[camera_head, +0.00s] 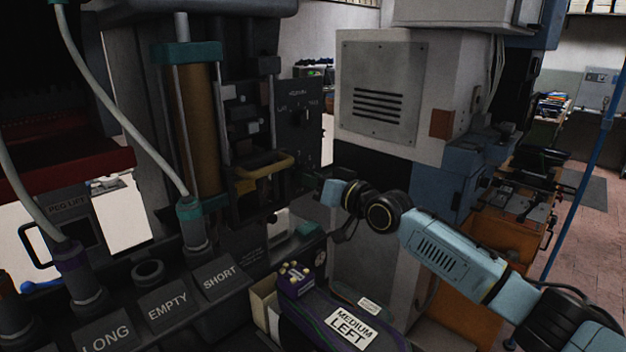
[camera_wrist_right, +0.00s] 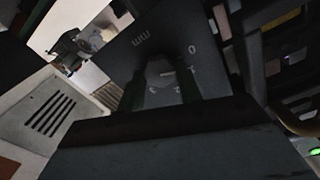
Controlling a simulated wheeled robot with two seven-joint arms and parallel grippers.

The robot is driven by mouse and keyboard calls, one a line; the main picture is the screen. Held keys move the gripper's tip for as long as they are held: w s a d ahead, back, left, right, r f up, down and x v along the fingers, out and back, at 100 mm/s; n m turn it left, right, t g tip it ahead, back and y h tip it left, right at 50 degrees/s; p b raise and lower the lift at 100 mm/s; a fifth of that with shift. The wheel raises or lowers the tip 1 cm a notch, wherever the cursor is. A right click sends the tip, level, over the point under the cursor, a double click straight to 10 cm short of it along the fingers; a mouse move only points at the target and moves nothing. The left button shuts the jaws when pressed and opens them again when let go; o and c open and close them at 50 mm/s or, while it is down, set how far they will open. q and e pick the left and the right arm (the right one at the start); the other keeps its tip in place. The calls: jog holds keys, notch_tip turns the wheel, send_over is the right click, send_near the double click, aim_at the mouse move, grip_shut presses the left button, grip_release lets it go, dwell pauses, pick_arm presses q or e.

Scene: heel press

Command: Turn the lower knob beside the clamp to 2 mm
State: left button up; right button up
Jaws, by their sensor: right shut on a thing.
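The lower knob (camera_wrist_right: 160,72) is a dark knob with a short white pointer line, on a dark plate (camera_wrist_right: 133,42) marked "mm" and digits from 0. The pointer aims toward the right, about at the 1; the lower digits are partly covered. My right gripper (camera_wrist_right: 176,88) is shut on the knob, a dark finger on each side. In the head view my right gripper (camera_head: 309,186) reaches in from the right beside the yellow clamp (camera_head: 264,172), and the knob is hidden there. An upper dial plate (camera_head: 298,108) stands above. My left gripper is not in view.
A grey cabinet (camera_head: 380,95) with a vent stands behind my right arm.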

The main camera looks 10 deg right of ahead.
jog(key=shift+f+m+p, duration=0.1)
jog(key=shift+m+p, duration=2.2)
jog(key=shift+m, duration=4.6)
jog(key=o, duration=1)
jog(key=shift+d, duration=0.1)
jog(key=v, duration=1.3)
jog(key=shift+s+b, duration=0.2)
jog(key=shift+b, duration=0.25)
